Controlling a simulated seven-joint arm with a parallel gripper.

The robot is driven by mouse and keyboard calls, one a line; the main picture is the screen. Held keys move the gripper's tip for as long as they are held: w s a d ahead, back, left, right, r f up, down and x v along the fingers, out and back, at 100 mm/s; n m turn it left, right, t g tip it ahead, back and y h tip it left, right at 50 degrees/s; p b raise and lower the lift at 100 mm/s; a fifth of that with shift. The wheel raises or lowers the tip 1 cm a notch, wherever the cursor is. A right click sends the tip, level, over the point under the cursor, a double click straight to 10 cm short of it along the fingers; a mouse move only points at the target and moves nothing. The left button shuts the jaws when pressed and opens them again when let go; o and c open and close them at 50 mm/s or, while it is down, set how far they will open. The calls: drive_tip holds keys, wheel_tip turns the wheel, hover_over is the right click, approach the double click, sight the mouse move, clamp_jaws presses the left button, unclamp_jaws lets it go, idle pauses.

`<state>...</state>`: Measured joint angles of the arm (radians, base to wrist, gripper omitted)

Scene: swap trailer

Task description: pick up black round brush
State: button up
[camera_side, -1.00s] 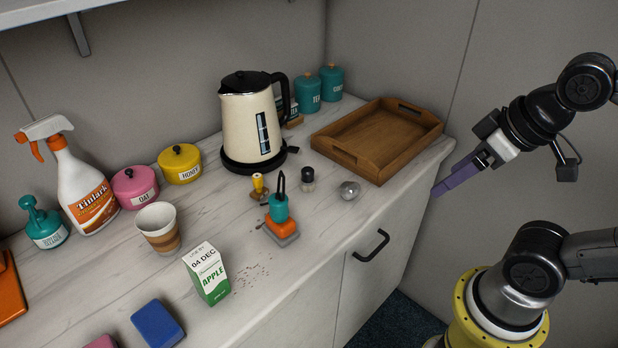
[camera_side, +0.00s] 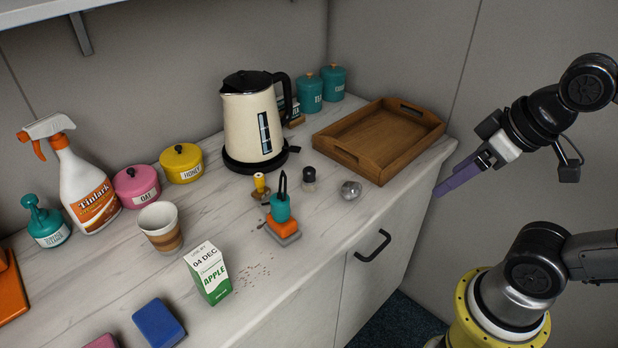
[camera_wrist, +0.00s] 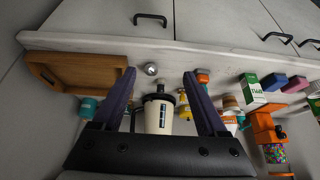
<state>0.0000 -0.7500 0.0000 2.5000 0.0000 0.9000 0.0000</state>
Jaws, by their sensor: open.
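A small round item with a black top and a paler lower part, which looks like the black round brush (camera_side: 309,178), stands on the counter in front of the kettle. In the wrist view a small dark shape that appears to be the brush (camera_wrist: 160,88) sits between the fingers, close to the kettle's base. My gripper (camera_side: 438,192) has purple fingers and hangs at the right, beyond the counter's front edge and well away from the brush. In the wrist view my gripper (camera_wrist: 159,74) is open, with nothing between its fingertips.
A cream kettle (camera_side: 248,125) stands behind the brush. A silver ball (camera_side: 350,190) lies to its right, a yellow-handled item (camera_side: 260,187) to its left, and a teal holder (camera_side: 280,208) on an orange block at front left. A wooden tray (camera_side: 415,160) lies nearest my gripper.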

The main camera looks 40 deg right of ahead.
drive_tip(key=w+r+n+g, duration=0.2)
drive_tip(key=w+r+n, duration=0.8)
drive_tip(key=w+n, duration=0.3)
drive_tip(key=n+g, duration=0.4)
drive_tip(key=n, duration=0.1)
hover_over(309, 169)
wheel_tip(309, 169, down, 12)
drive_tip(key=f, duration=0.9)
drive_tip(key=shift+w+d, duration=0.1)
drive_tip(key=shift+w, duration=0.1)
drive_tip(key=shift+s+f, duration=0.2)
drive_tip(key=shift+f, duration=2.8)
